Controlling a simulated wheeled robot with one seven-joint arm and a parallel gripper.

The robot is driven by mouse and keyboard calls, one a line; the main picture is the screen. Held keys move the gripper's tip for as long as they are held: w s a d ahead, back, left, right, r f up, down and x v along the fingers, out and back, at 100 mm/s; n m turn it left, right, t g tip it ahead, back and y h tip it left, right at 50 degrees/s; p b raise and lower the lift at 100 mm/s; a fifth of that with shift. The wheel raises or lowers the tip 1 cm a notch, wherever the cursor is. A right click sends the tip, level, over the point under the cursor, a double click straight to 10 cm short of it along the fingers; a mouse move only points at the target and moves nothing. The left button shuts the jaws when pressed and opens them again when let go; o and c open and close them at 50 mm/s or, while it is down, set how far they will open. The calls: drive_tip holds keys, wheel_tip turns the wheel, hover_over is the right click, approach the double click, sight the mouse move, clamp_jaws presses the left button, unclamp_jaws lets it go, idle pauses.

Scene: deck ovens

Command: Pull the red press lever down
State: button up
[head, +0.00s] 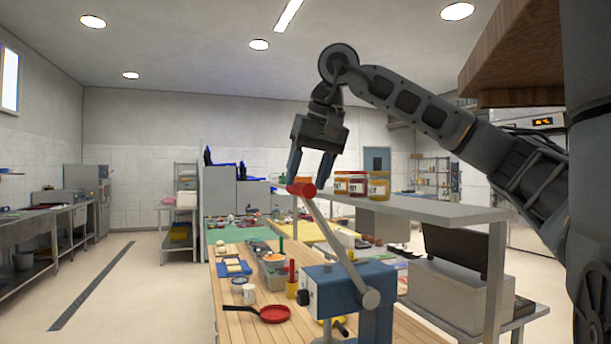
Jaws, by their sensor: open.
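The press is a blue block (345,288) on the wooden counter, with a grey lever arm (332,238) rising up and to the left from a round pivot at its side. The lever ends in a red cylindrical handle (301,190), held high. My gripper (309,172) points down with its two dark fingers apart, just above the red handle. In this view the fingertips overlap or nearly meet the handle. I cannot tell whether they touch it or straddle it.
The wooden counter (232,318) holds a red pan (272,314), small containers and a tray. A grey shelf (425,208) with several jars (357,184) stands behind and right of the lever. A grey machine (455,290) sits at right. Open floor lies left.

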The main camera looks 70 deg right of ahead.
drive_tip(key=shift+w+d+f, duration=0.1)
drive_tip(key=shift+w+f, duration=0.1)
drive_tip(key=shift+f, duration=0.35)
clamp_jaws()
